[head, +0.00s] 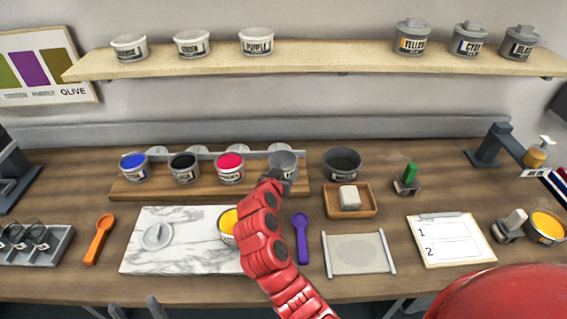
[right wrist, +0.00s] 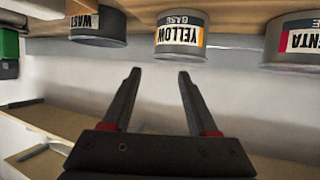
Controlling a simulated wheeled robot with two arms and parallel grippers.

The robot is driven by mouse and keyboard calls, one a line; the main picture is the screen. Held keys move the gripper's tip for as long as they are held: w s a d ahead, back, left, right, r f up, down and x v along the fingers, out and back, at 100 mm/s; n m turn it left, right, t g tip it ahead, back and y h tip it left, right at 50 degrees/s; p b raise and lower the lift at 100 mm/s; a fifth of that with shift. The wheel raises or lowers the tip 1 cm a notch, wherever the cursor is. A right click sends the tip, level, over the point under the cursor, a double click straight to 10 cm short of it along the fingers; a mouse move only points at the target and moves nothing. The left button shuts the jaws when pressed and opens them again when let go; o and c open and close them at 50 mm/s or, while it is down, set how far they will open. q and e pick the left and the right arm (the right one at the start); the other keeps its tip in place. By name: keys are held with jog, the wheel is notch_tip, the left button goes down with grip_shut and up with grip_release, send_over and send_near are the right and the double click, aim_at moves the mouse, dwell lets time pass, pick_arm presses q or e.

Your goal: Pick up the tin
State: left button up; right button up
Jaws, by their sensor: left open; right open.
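A grey tin (head: 284,160) stands in the rightmost place of the wooden rack. In the right wrist view, which is upside down, this tin (right wrist: 180,36) has a "YELLOW BASE" label. My right gripper (head: 277,181) is open at the near side of the tin and partly hides it in the head view. In the right wrist view my right gripper (right wrist: 160,72) has its fingers spread, with the tin just beyond the tips and nothing between them. My left gripper (head: 134,308) is open and empty at the bottom edge of the head view.
Blue (head: 134,173), black (head: 185,174) and magenta (head: 230,174) tins share the rack (head: 150,191). A dark waste tub (head: 342,168) stands close to its right. A marble slab (head: 190,262) with a yellow-filled tub (head: 227,236) and a purple spoon (head: 301,245) lie in front.

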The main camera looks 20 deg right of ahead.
aim_at(295, 160)
jog(key=x, duration=0.3)
jog(key=shift+w+d+f+p, duration=0.1)
jog(key=shift+w+d+p, duration=0.15)
jog(key=shift+w+p, duration=0.15)
jog(key=shift+p+x, duration=0.9)
jog(key=shift+x, duration=1.4)
jog(key=shift+w+d+f, duration=0.15)
jog(key=shift+w+d, duration=0.05)
jog(key=shift+w, duration=0.05)
jog(key=shift+c, duration=0.3)
grip_shut()
